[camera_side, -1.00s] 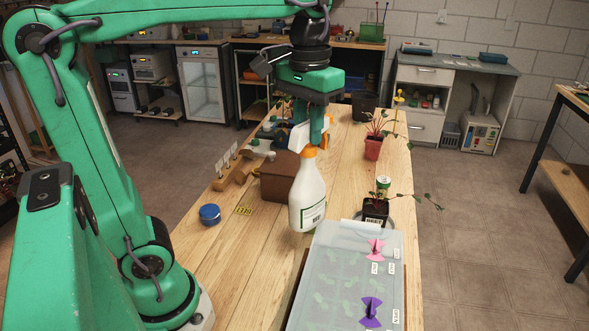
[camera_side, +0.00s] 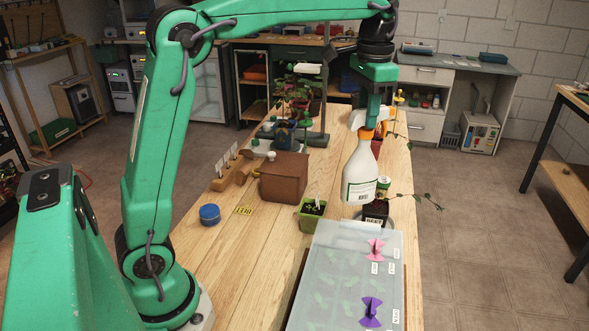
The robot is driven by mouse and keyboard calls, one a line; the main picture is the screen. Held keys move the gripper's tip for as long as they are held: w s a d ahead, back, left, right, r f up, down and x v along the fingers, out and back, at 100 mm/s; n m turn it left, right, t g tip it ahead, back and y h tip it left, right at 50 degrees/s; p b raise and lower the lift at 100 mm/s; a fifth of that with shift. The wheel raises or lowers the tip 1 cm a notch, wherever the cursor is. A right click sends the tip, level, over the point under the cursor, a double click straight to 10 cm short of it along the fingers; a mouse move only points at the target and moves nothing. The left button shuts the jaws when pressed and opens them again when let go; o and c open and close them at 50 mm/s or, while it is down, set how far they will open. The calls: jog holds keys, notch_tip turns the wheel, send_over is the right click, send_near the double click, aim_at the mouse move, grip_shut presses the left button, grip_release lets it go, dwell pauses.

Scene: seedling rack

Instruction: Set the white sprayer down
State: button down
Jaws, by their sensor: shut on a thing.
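The white sprayer (camera_side: 361,172) hangs upright below my gripper (camera_side: 373,112), which is shut on its head. The sprayer has a white bottle, an orange collar and a label low on its side. Its base appears to be above the table (camera_side: 240,285), though I cannot tell the exact gap. It shows in front of the red pot (camera_side: 377,147), which it partly hides, and just behind the black pot (camera_side: 376,212) in the picture.
A lidded clear tray (camera_side: 345,275) with pink and purple clips fills the near right. A green pot (camera_side: 311,214), brown box (camera_side: 284,178), blue lid (camera_side: 210,214) and yellow tag (camera_side: 243,210) stand to the left. Bare wood lies at the near left.

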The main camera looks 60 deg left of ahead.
jog(key=shift+w+a+f, duration=0.1)
jog(key=shift+w+f, duration=0.05)
jog(key=shift+w, duration=0.35)
jog(key=shift+r, duration=0.2)
